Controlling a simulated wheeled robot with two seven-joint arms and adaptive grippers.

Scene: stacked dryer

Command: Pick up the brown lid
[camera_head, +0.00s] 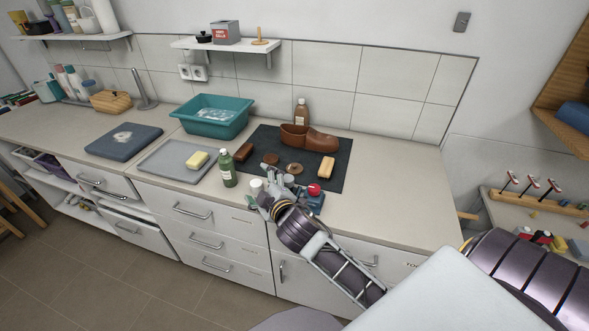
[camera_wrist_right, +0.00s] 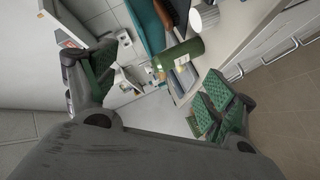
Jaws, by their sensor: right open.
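Two small brown round pieces lie on the dark mat (camera_head: 335,183) in the head view. One brown disc (camera_head: 294,168) is near the mat's middle, and another brown disc (camera_head: 270,158) is a little to its left. I cannot tell for sure which is the brown lid. My right gripper (camera_head: 270,188) is open and empty near the mat's front edge, in front of both discs and apart from them. In the right wrist view its spread fingers (camera_wrist_right: 160,92) show green pads. The discs cannot be made out there. My left gripper is not in view.
A green bottle (camera_head: 227,168) and a white jar (camera_head: 256,184) stand near the right gripper. A brown shoe (camera_head: 312,138), brushes (camera_head: 326,167) and a red-topped blue item (camera_head: 314,196) are around the mat. A teal basin (camera_head: 212,118) stands behind. The counter's right end is clear.

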